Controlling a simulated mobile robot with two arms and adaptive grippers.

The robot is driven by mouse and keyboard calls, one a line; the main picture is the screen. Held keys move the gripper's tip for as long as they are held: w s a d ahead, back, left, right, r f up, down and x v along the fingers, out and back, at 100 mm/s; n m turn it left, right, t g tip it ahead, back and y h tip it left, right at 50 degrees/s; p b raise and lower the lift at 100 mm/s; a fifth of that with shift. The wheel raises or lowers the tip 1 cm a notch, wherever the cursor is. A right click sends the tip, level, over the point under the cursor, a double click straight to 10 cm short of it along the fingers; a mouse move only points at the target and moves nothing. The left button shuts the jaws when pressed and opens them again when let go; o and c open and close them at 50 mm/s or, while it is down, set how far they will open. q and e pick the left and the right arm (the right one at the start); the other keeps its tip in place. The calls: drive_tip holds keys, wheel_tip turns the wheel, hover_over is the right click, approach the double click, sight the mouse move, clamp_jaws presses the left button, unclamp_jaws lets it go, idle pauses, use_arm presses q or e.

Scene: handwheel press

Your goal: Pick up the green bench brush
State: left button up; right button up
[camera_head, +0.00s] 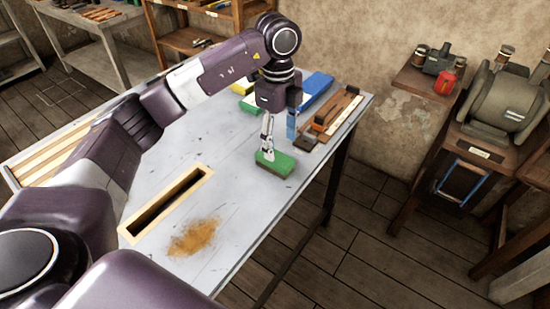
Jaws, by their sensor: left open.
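The green bench brush (278,164) lies on the grey table near its right edge, as a short block with a green top and a brown lower edge. My left gripper (279,146) points down over it from behind, jaws open. One pale finger ends right at the brush's left part; I cannot tell if it touches. Part of the brush's top is hidden by that finger. My right gripper is not in view.
The table (250,215) has a wooden-framed slot (165,206) and a brown pile of dust (194,237) in front. A blue item (316,88) and wooden tools (333,112) lie behind the brush. A machine on a wooden stand (497,105) is at the right.

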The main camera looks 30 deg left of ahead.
use_arm(q)
drive_tip(key=shift+a+r, duration=0.1)
drive_tip(key=shift+a, duration=0.45)
drive_tip(key=shift+s+a+f, duration=0.1)
drive_tip(key=shift+f, duration=0.2)
drive_tip(key=f+p, duration=0.1)
drive_tip(key=f, duration=0.3)
drive_tip(key=f+p, duration=0.1)
drive_tip(key=f, duration=0.1)
drive_tip(key=shift+w+a+f+p, duration=0.15)
drive_tip(key=shift+w+a+p, duration=0.1)
drive_tip(key=shift+p, duration=0.1)
drive_tip(key=shift+f, duration=0.25)
drive_tip(key=c, duration=1.3)
drive_tip(key=shift+c, duration=0.2)
drive_tip(key=shift+r, duration=0.1)
wheel_tip(320, 180, up, 20)
drive_tip(key=b, duration=0.1)
drive_tip(key=shift+b, duration=0.35)
